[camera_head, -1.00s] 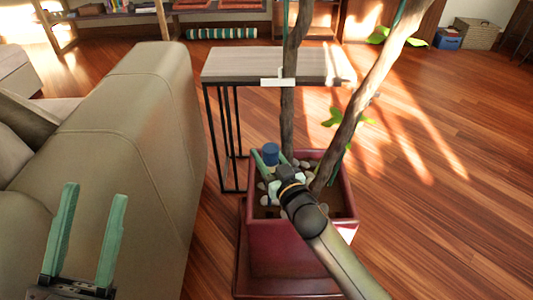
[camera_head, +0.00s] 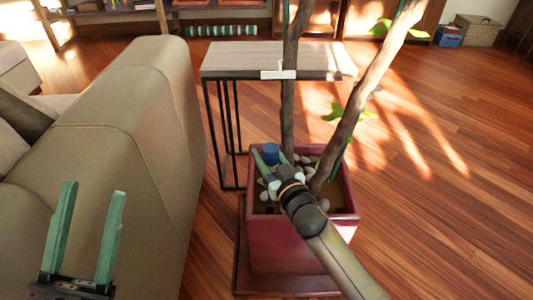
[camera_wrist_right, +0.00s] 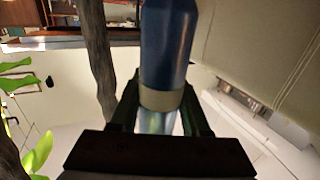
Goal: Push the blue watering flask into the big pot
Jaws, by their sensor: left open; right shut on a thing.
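The blue watering flask (camera_head: 271,153) shows at the back left corner of the big dark red pot (camera_head: 300,245). I cannot tell whether its base touches the stones inside. My right gripper (camera_head: 273,164) reaches over the pot and is shut on the flask, with one finger on each side. In the right wrist view the flask (camera_wrist_right: 168,50) stands between the fingers, with a pale band and a shiny section at its near end. My left gripper (camera_head: 84,235) is open and empty at the lower left, in front of the sofa.
Two tree trunks (camera_head: 345,120) rise from the pot close to my right gripper. A narrow side table (camera_head: 240,58) with black legs stands behind the pot. A beige sofa (camera_head: 130,140) fills the left. The wooden floor (camera_head: 450,220) to the right is clear.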

